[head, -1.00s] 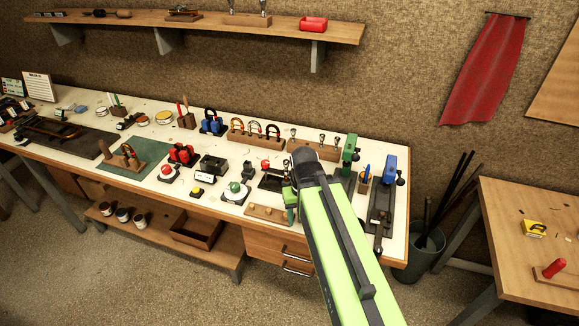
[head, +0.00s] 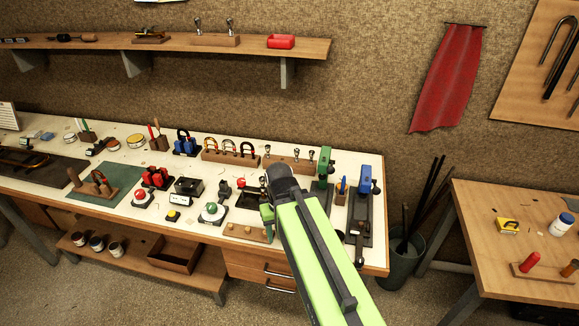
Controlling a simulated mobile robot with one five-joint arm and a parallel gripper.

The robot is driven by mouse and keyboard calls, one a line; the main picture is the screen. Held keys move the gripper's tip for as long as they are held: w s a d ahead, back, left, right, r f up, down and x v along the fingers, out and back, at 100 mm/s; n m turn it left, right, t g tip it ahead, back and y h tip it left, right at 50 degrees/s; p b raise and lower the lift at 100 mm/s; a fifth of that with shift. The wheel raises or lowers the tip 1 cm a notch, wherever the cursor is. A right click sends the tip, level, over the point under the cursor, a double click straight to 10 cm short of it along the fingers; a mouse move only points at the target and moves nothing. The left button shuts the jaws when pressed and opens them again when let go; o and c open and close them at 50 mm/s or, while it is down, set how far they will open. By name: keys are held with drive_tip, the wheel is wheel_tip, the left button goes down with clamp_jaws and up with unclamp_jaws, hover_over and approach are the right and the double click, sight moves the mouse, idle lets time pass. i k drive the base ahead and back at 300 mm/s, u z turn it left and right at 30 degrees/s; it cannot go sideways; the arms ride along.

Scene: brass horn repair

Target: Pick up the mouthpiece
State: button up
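Small silver mouthpieces (head: 311,155) stand in a wooden block (head: 283,164) at the back of the white-topped bench. Two similar silver pieces (head: 229,27) stand in another wooden block (head: 212,40) on the wall shelf. I cannot tell which mouthpiece is meant. My green arm reaches over the bench's right part, its dark end in front of the bench block.
A green tool (head: 325,168) and a blue tool (head: 365,181) stand at the right end of the bench. A dark bin with rods (head: 402,262) stands between it and a wooden table (head: 470,225). The bench top (head: 130,209) is crowded with tools.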

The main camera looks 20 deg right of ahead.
sight(262, 180)
drive_tip(key=u, duration=0.35)
drive_tip(key=k, duration=1.25)
drive_tip(key=u, duration=1.3)
drive_tip(key=i, duration=1.6)
drive_tip(key=z, duration=0.35)
drive_tip(key=i, duration=1.35)
drive_tip(key=z, duration=1)
drive_tip(key=k, duration=0.7)
drive_tip(key=z, duration=0.2)
drive_tip(key=i, duration=0.9)
drive_tip(key=u, duration=0.05)
